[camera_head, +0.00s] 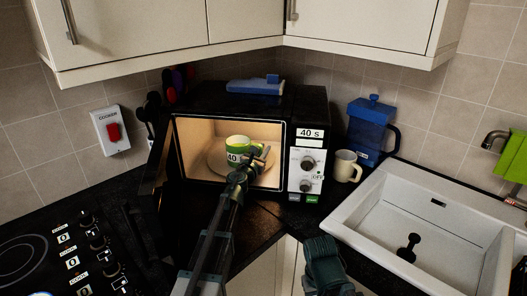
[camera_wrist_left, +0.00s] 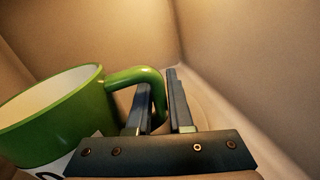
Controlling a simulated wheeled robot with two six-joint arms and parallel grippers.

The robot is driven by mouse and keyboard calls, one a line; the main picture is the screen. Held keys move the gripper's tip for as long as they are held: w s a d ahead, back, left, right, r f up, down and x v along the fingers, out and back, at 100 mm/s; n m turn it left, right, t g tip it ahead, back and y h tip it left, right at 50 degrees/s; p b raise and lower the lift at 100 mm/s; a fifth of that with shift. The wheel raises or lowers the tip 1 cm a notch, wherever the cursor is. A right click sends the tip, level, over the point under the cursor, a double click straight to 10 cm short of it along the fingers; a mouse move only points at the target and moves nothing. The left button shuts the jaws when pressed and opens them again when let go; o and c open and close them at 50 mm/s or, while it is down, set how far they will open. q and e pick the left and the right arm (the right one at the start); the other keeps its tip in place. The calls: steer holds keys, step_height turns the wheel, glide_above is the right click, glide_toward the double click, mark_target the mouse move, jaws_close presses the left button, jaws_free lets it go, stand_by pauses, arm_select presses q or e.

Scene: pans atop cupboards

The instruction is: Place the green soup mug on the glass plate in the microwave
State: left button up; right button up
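The green soup mug (camera_head: 237,143) stands upright inside the open, lit microwave (camera_head: 308,142), over the glass plate (camera_head: 216,160). It is green with a white band with "40" on it. Whether its base touches the plate is hidden. My left gripper (camera_head: 262,154) reaches into the microwave at the mug's right side. In the left wrist view the green mug (camera_wrist_left: 88,112) fills the left. The fingers of my left gripper (camera_wrist_left: 159,84) are close together with the mug's handle between them, one finger inside the loop. My right gripper's fingers are not seen.
The microwave door (camera_head: 158,155) hangs open on the left. A cream mug (camera_head: 346,166) and a blue jug (camera_head: 369,128) stand right of the microwave. A blue item (camera_head: 255,87) lies on top. A hob (camera_head: 62,250) is at left, a white sink (camera_head: 430,215) at right.

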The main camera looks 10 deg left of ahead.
arm_select(q)
steer(key=o, duration=0.4)
steer(key=shift+r, duration=0.15)
steer(key=s, duration=0.4)
steer(key=s+a, duration=0.1)
steer(key=s, duration=0.3)
steer(key=s+a, duration=0.1)
steer(key=s, duration=0.3)
